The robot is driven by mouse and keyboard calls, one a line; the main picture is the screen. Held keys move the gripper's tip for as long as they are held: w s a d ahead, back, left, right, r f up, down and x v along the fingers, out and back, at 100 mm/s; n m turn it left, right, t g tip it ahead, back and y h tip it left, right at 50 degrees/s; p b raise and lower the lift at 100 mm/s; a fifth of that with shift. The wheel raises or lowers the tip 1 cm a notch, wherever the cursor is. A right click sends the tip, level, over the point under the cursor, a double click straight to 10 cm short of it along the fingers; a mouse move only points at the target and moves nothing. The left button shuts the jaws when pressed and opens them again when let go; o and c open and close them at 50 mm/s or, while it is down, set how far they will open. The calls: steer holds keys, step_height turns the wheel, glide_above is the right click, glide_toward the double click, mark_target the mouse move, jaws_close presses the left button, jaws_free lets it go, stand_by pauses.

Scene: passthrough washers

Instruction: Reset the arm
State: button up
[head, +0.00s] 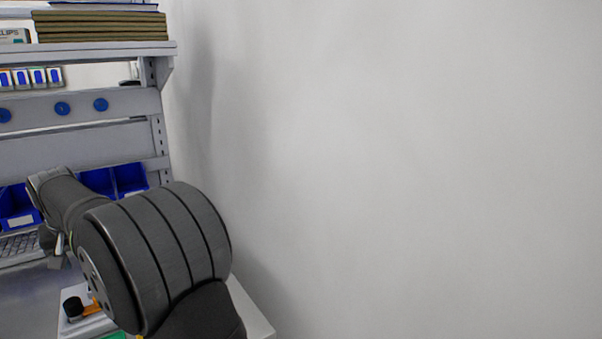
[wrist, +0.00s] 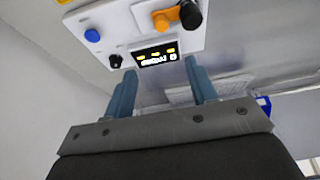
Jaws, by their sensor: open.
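My gripper (wrist: 160,92) is open in the wrist view, with two blue-grey fingers apart and nothing between them. Beyond the fingertips is a white device panel (wrist: 205,25) with a small lit display (wrist: 156,57), a blue button (wrist: 92,35), a dark knob (wrist: 115,61) and an orange part with a black cap (wrist: 190,14). In the head view my arm covers the left side, and the gripper's fingers cannot be made out. Part of the white device (head: 88,325) with a black cap shows below the arm.
A grey workbench rack (head: 85,108) stands at the left with blue bins (head: 130,178), a shelf of brown folders (head: 100,27) and a keyboard (head: 20,246). The bench's right corner (head: 250,312) shows beside my arm. A bare white wall (head: 420,150) fills the right.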

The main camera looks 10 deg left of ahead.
steer(key=shift+s+a, duration=0.1)
steer(key=shift+s, duration=1.25)
steer(key=shift+o, duration=0.2)
steer(key=o, duration=1)
steer(key=w+d, duration=1.2)
steer(key=x, duration=0.6)
steer(key=d+x, duration=0.1)
steer(key=x, duration=0.3)
steer(key=shift+w+f, duration=0.1)
steer(key=shift+w, duration=0.2)
steer(key=v, duration=1)
steer(key=shift+a, duration=0.1)
